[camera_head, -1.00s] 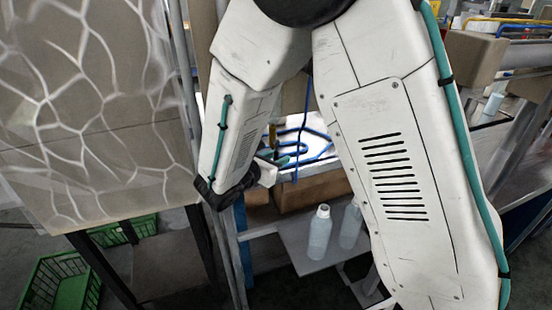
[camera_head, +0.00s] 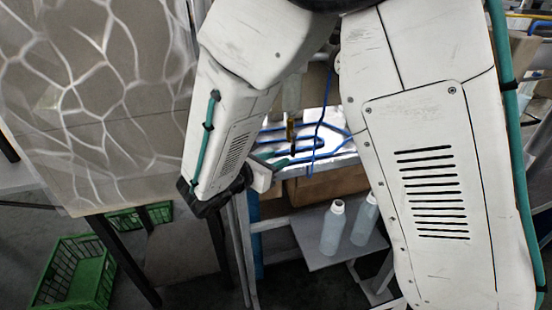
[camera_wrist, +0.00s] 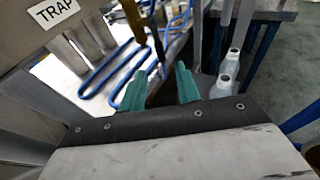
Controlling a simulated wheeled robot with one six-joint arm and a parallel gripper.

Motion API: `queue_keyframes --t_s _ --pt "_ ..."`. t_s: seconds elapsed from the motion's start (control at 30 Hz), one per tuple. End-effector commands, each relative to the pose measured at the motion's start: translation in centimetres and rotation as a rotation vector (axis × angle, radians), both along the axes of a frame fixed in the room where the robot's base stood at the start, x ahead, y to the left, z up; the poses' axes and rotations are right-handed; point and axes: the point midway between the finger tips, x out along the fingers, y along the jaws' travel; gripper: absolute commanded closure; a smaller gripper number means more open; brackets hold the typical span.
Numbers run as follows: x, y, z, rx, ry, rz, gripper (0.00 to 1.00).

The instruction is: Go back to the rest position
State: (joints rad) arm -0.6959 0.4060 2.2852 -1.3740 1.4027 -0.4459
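My gripper (camera_wrist: 161,88) shows in the wrist view with two teal fingers spread apart and nothing held between them. In the head view the gripper (camera_head: 272,162) is partly hidden beyond my white arm, near the blue looped tubing (camera_head: 300,143). The same blue tubing (camera_wrist: 100,73) lies beyond the fingers in the wrist view. Two pale bottles stand upright on a low shelf, one left (camera_head: 333,228) and one right (camera_head: 364,221). They also show right of the fingers in the wrist view, apart from them.
A large patterned panel (camera_head: 95,100) stands at the left. Green crates (camera_head: 75,272) sit on the floor below it. A brown box (camera_head: 325,186) is under the tubing's surface. A "TRAP" label (camera_wrist: 53,12) is at upper left in the wrist view. A brownish rod hangs beyond the fingers.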

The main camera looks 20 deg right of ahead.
Motion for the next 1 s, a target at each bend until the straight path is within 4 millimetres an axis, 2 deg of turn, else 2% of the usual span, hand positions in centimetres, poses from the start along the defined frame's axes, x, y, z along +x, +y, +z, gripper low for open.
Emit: queue_keyframes --t_s 0.27,0.37,0.43,0.57,0.8,1.0 --pt "-0.1 0.0 -0.1 0.021 -0.018 -0.01 0.68" --pt "-1.5 -0.7 -1.2 0.072 -0.021 -0.085 0.68" --pt "-3.3 -1.4 -1.7 0.129 -0.028 -0.166 0.68" --pt "-7.1 -3.9 -0.9 0.288 -0.083 -0.393 0.68" --pt "-13.8 -7.5 1.8 0.6 -0.228 -0.838 0.68" --pt "-18.9 -8.8 4.4 0.892 -0.377 -1.22 0.68"
